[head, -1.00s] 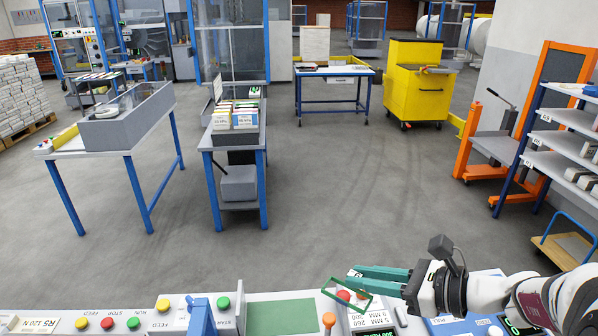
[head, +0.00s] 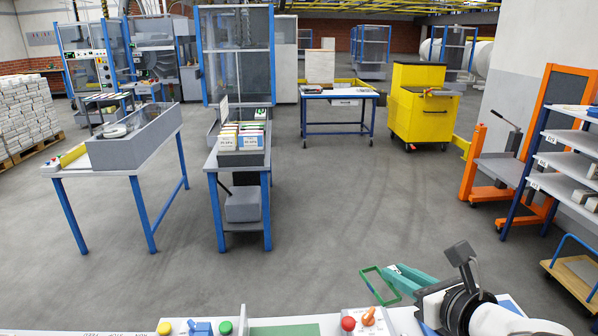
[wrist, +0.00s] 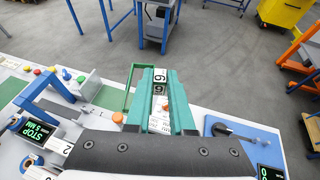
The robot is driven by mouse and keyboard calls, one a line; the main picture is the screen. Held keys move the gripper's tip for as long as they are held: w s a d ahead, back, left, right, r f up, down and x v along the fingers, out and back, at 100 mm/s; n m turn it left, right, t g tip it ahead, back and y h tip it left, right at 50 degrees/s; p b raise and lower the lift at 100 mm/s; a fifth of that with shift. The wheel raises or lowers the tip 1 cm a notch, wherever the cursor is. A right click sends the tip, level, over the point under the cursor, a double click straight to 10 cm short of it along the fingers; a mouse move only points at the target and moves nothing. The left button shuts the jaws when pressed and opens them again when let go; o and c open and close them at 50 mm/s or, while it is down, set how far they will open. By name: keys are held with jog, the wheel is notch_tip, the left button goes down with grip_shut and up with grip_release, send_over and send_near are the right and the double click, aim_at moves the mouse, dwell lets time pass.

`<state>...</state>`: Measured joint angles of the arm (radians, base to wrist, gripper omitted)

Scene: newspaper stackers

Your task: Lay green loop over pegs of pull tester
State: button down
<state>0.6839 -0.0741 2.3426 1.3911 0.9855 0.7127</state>
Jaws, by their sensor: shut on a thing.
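The green loop (head: 372,287) is a thin rectangular frame. It hangs tilted at the fingertips of my gripper (head: 400,273), above the front bench in the head view. In the wrist view the teal fingers of my gripper (wrist: 158,80) are shut on the loop, and its green side (wrist: 128,88) sticks out to the left. White labelled surfaces show between the fingers. A blue device with a display (wrist: 225,130) stands at the right of the bench; I cannot tell whether it is the pull tester. I cannot make out its pegs.
A blue arm-like fixture (wrist: 48,95) stands at left in the wrist view. Beyond the bench is open floor, with tables and a yellow cabinet (head: 418,105) farther off.

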jog(key=s+d+f, duration=0.5)
jog(key=d+f, duration=0.3)
jog(key=s+d+f+m+h, duration=0.1)
jog(key=s+d+f, duration=0.25)
jog(key=s, duration=0.35)
jog(key=s+d+f+m+h, duration=0.1)
jog(key=s+d+f, duration=0.1)
jog(key=s+f, duration=0.45)
jog(key=s+d+f+m+h, duration=0.1)
jog(key=s+d+f, duration=0.15)
jog(key=s, duration=0.55)
jog(key=f, duration=1)
jog(key=shift+s+a+f, duration=0.2)
jog(key=shift+f, duration=0.15)
jog(key=c, duration=0.8)
grip_release()
jog(key=shift+r, duration=0.1)
